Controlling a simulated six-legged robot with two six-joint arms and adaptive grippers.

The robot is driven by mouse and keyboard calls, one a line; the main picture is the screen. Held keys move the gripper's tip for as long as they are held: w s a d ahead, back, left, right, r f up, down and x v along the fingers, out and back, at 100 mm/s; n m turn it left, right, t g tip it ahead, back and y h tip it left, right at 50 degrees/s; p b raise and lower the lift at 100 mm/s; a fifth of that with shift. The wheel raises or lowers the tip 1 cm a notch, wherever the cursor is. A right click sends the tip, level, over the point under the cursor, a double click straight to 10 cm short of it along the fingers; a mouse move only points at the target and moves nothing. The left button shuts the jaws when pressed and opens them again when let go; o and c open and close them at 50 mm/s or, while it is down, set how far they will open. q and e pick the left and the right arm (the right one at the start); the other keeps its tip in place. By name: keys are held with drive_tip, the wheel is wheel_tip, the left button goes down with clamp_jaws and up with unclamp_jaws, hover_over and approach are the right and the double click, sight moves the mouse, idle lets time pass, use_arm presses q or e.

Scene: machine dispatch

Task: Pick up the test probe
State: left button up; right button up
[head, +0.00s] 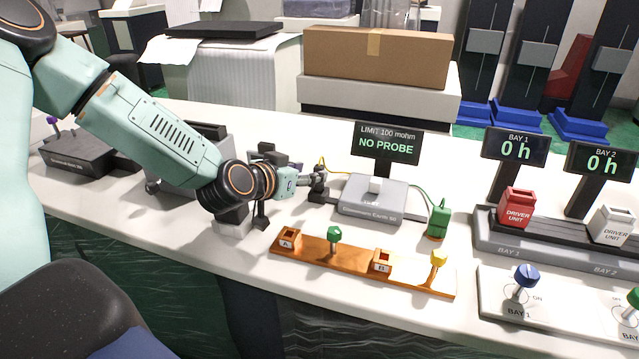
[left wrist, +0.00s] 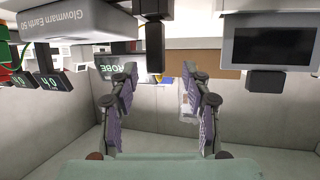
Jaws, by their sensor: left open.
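The test tester (head: 372,200) is a grey box marked Glowmann Earth 50; its screen (head: 387,143) reads NO PROBE. A dark upright piece, seemingly the test probe (head: 318,186), stands at its left with a yellow wire. In the left wrist view the dark probe (left wrist: 155,48) shows between and beyond the finger ends, apart from both. My left gripper (head: 300,179) is open and empty, just left of the probe, partly hidden by its own wrist in the head view. My right gripper is not in view.
A copper bar (head: 345,267) with green and yellow knobs lies in front. A green block (head: 438,222) on a green wire stands right of the tester. Bay 1 holds a red driver unit (head: 516,209). A cardboard box (head: 376,57) is behind the bench.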

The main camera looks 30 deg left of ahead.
sight(316, 170)
use_arm(q)
drive_tip(key=shift+w+d+f+b, duration=0.2)
drive_tip(key=shift+w+f+b, duration=0.05)
drive_tip(key=shift+w+b, duration=0.4)
drive_tip(key=b+x, duration=0.1)
drive_tip(key=x, duration=0.2)
drive_tip(key=shift+w, duration=0.15)
drive_tip(key=shift+s+d+r, duration=0.1)
drive_tip(key=shift+s+r, duration=0.15)
drive_tip(key=shift+r, duration=0.05)
drive_tip(key=shift+w+f, duration=0.2)
drive_tip(key=c, duration=0.4)
drive_tip(key=shift+s+r, duration=0.15)
drive_tip(key=c, duration=0.5)
clamp_jaws()
